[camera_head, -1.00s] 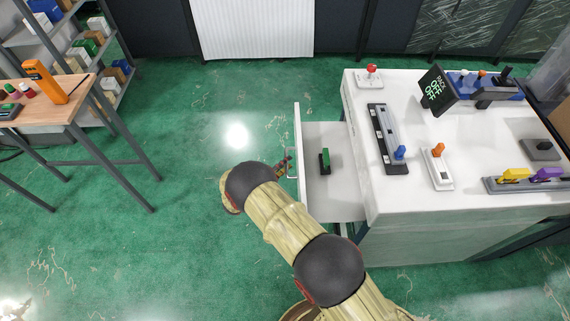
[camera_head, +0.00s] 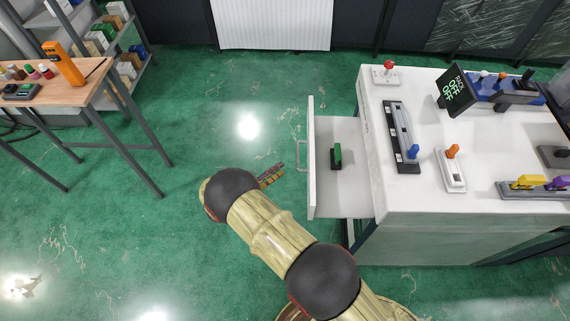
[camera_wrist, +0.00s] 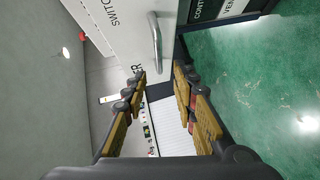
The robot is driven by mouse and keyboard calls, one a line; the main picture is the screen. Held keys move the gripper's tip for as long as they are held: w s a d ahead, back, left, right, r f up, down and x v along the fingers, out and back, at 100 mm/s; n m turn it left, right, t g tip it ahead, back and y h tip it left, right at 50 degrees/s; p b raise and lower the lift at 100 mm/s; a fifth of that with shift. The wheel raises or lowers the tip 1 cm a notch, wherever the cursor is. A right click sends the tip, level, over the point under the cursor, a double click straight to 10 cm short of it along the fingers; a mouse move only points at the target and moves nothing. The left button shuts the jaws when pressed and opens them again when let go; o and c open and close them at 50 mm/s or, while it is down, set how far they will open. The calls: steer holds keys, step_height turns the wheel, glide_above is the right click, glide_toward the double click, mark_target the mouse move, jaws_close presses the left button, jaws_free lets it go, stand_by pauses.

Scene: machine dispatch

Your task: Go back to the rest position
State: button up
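My gripper (camera_head: 271,175) is left of the open drawer (camera_head: 346,205), apart from its handle (camera_head: 302,155), with my arm reaching in from the bottom of the head view. In the wrist view my gripper (camera_wrist: 159,78) has its two fingers spread with nothing between them. The metal drawer handle (camera_wrist: 156,45) shows beyond the fingertips, on the lettered white drawer front (camera_wrist: 108,22). The drawer is pulled out from the white control table (camera_head: 425,195) and holds a green-handled switch (camera_head: 337,156).
The control table carries a red button (camera_head: 388,69), a blue-handled slider (camera_head: 402,135), an orange switch (camera_head: 452,170) and a dark display (camera_head: 456,91). A wooden table (camera_head: 72,88) and shelves stand at left. The green floor between is clear.

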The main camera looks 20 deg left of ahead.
steer(key=shift+s+a+r, duration=0.1)
steer(key=shift+s+a, duration=0.2)
steer(key=shift+s, duration=0.25)
